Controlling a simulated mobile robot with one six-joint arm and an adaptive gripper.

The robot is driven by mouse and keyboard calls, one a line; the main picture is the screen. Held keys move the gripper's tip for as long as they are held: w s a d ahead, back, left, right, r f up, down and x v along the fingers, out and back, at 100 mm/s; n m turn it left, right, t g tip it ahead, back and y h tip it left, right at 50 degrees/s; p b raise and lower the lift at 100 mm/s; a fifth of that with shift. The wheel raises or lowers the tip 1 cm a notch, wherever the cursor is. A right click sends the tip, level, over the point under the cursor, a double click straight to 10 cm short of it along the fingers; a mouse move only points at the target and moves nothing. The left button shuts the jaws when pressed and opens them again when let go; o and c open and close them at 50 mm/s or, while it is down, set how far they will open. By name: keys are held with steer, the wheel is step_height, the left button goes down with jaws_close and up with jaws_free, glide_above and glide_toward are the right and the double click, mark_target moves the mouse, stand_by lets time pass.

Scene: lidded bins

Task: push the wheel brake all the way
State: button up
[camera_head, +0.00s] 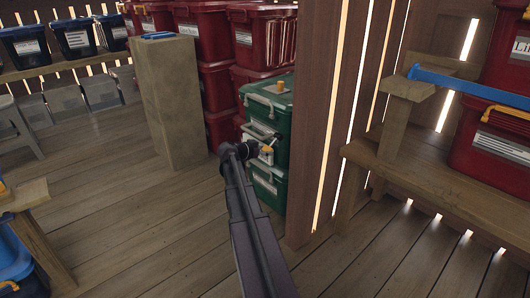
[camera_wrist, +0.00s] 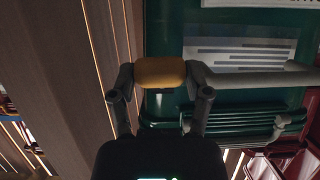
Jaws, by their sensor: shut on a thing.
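I cannot make out a wheel brake in either view. In the wrist view my gripper (camera_wrist: 160,78) is shut on an orange-yellow grip (camera_wrist: 158,70), with one finger at each side of it. A grey bar (camera_wrist: 250,80) runs right from the grip, across the front of a green bin (camera_wrist: 175,38) with a white label. My gripper hides part of the bin front.
A wooden post (camera_head: 170,105) stands left of the green bins, and a plank wall (camera_head: 325,120) stands close on their right. Red bins (camera_head: 205,35) are stacked behind. A wooden bench (camera_head: 440,175) is at the right.

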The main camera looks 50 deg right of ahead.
steer(key=o, duration=1.1)
steer(key=shift+o, duration=0.3)
steer(key=shift+d, duration=0.1)
steer(key=s+a+r+n+y+p, duration=0.25)
steer(key=a+n+y+p, duration=0.3)
steer(key=a, duration=1.25)
steer(key=s+a+r+n+t+y+p, duration=0.15)
steer(key=s+a+n+y+p, duration=0.4)
steer(key=a, duration=1.25)
steer(key=s+a+r+n+y+p, duration=0.1)
steer(key=a+r+n+y+p, duration=0.2)
steer(key=a+n+p, duration=1)
steer(key=a+r+m+p, duration=0.2)
steer(key=r+p, duration=1.3)
steer(key=r, duration=0.3)
steer(key=a+r+m+p, duration=0.2)
steer(key=r+m+p, duration=0.1)
steer(key=r+p, duration=1.3)
step_height(320, 180, up, 2)
steer(key=shift+a+r, duration=0.1)
steer(key=shift+a, duration=0.05)
